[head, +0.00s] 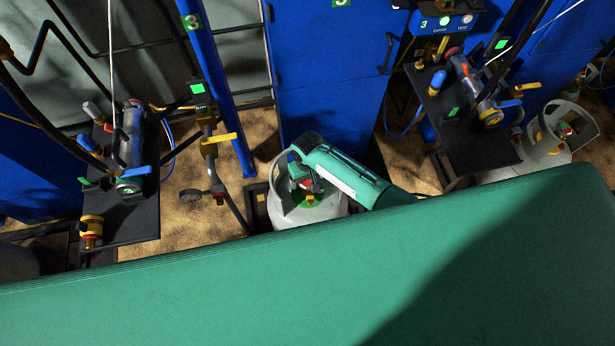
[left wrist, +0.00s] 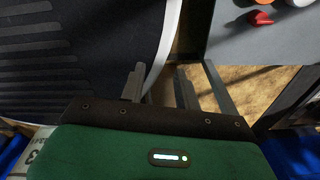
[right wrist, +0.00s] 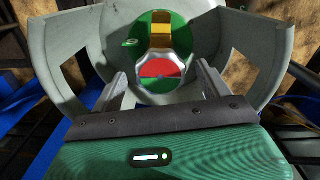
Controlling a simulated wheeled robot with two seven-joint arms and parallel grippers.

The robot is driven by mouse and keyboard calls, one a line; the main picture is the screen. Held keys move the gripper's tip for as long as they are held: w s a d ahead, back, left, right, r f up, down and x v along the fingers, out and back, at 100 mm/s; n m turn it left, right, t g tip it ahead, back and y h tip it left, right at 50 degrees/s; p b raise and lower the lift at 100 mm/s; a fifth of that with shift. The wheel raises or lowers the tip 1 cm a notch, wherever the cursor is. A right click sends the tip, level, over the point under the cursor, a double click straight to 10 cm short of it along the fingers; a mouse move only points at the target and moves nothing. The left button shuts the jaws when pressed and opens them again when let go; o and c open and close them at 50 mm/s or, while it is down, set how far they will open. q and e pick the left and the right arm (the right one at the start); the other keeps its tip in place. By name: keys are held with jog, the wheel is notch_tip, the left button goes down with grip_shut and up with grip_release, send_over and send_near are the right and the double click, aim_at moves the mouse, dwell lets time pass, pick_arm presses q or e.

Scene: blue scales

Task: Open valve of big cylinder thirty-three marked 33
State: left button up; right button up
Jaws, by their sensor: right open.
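The big cylinder (head: 312,213) is pale grey and stands on the floor below the blue cabinet in the head view; no number on it is readable. Its collar (right wrist: 63,65) surrounds the valve knob (right wrist: 160,72), which has a silver scalloped rim and a red and green face. A yellow brass fitting (right wrist: 161,28) sits behind the knob. My right gripper (right wrist: 162,84) is open, with one finger on each side of the knob; contact cannot be told. My left gripper (left wrist: 160,72) has its fingers apart and empty, away from the cylinder, and is out of the head view.
Another grey cylinder (head: 550,135) stands at the right. Bare floor shows between.

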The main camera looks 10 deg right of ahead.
pick_arm(q)
jog(key=shift+s, duration=0.2)
pick_arm(e)
jog(key=c, duration=1)
pick_arm(q)
jog(key=shift+s+a, duration=0.1)
jog(key=shift+r, duration=0.15)
pick_arm(e)
jog(key=shift+r+n, duration=0.1)
jog(key=shift+n, duration=0.2)
jog(key=shift+n+p, duration=0.65)
jog(key=shift+n, duration=0.25)
jog(key=shift+r+n+p, duration=0.1)
jog(key=shift+n+p, duration=0.25)
jog(key=shift+n, duration=0.45)
jog(key=n, duration=0.3)
jog(key=shift+n+p, duration=0.3)
jog(key=shift+p, duration=0.1)
pick_arm(q)
jog(key=shift+s+r, duration=0.2)
jog(key=shift+r, duration=0.45)
jog(key=shift+s+r, duration=0.2)
jog(key=shift+r, duration=0.4)
pick_arm(e)
jog(key=shift+n, duration=1.5)
